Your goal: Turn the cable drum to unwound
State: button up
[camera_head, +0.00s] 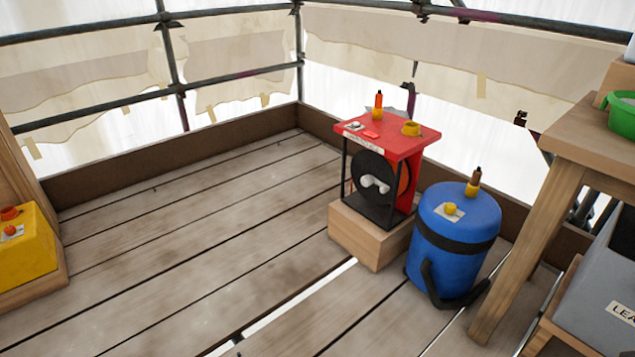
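The likely cable drum is a dark round disc (373,182) set upright in a red-topped frame (388,139) with black posts. A pale grey handle or knob (374,184) sits at the disc's middle. An orange-red edge shows behind the disc on its right. The frame stands on a light wooden block (366,243) on the plank floor. On the red top are an orange-tipped upright piece, a yellow knob, a small red part and a pale label too small to read. I cannot tell the drum's turn position. My gripper is not in view.
A blue barrel (455,240) with a black band stands close to the right of the frame. A wooden table (575,135) with a green bowl (621,117) is at right, a grey bin (600,285) below. A yellow box (25,250) is at left. The plank floor (200,235) between is clear.

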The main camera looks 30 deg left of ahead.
aim_at(373, 173)
jog(key=u, duration=0.65)
jog(key=i, duration=1.05)
jog(key=u, duration=0.5)
jog(key=i, duration=0.9)
jog(key=u, duration=0.6)
